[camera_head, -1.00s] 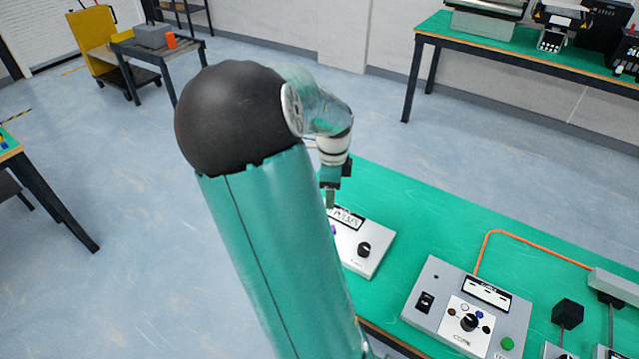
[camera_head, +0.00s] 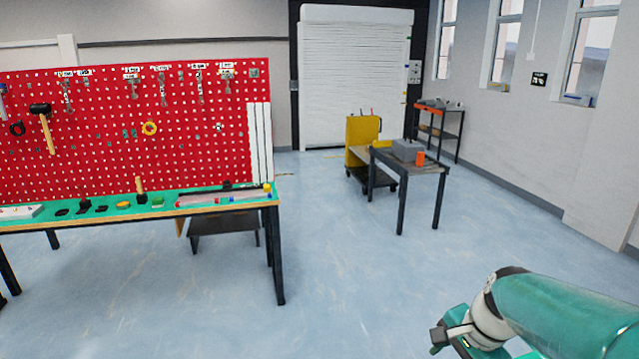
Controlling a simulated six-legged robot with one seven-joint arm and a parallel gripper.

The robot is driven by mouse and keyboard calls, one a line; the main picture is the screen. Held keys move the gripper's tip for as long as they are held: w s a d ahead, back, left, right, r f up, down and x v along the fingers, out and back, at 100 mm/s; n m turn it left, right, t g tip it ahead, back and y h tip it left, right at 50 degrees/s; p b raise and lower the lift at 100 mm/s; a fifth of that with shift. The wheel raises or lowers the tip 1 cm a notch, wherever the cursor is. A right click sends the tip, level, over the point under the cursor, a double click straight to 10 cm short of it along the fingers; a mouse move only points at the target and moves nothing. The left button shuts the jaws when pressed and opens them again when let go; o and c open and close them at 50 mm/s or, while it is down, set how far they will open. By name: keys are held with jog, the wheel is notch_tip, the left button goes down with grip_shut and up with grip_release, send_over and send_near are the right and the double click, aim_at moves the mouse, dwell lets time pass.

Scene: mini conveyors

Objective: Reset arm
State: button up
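My teal arm (camera_head: 560,300) reaches in from the lower right corner of the head view, over bare floor. Its white and teal wrist end (camera_head: 480,325) hangs near the bottom edge. A dark piece (camera_head: 438,336) shows at the left of the wrist. My gripper's fingers cannot be made out, so I cannot tell if they are open or shut. No object shows in the arm's end.
A workbench (camera_head: 150,212) with tools stands at left below a red pegboard (camera_head: 100,150). A small dark table (camera_head: 425,172) and a yellow cart (camera_head: 362,140) stand at the back, before a white roller door (camera_head: 350,75). The blue floor (camera_head: 340,270) between is clear.

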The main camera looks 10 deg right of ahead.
jog(key=s+a+r+n+t, duration=0.1)
jog(key=s+a+r+n, duration=0.2)
jog(key=a+n, duration=0.4)
jog(key=s+a+r+n+t+h, duration=0.1)
jog(key=s+a+r+n, duration=0.3)
jog(key=a+n, duration=0.3)
jog(key=shift+s+a+t+h, duration=0.15)
jog(key=shift+a+t+h, duration=0.15)
jog(key=shift+t, duration=0.1)
jog(key=c, duration=0.4)
jog(key=shift+d, duration=0.1)
jog(key=shift+d, duration=0.1)
